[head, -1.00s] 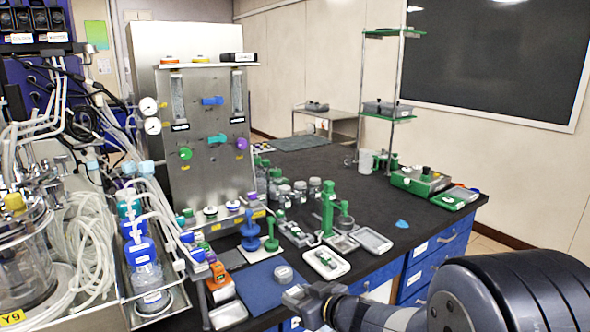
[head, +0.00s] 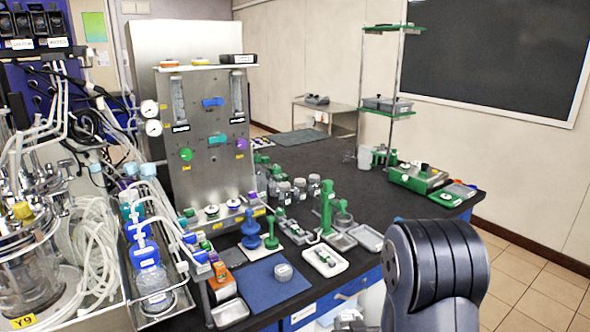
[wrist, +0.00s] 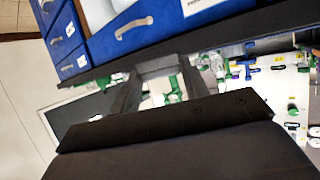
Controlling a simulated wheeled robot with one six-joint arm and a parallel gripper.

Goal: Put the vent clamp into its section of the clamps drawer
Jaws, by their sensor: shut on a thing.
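My gripper (wrist: 158,85) shows in the wrist view with its two dark fingers closing on a small grey piece (wrist: 160,64), which I take to be the vent clamp; it is blurred and partly hidden. In the head view my gripper (head: 350,320) is at the bottom edge, in front of the bench, mostly cut off. Blue drawer fronts (wrist: 140,28) with metal handles show in the wrist view, apart from my fingers. I cannot tell which is the clamps drawer, and no drawer section shows clearly.
The black bench top (head: 310,168) carries a white tray (head: 326,262), a blue mat (head: 262,284), green stands (head: 327,205) and several jars. A steel panel (head: 207,135) stands behind. Tiled floor (head: 520,285) to the right is clear.

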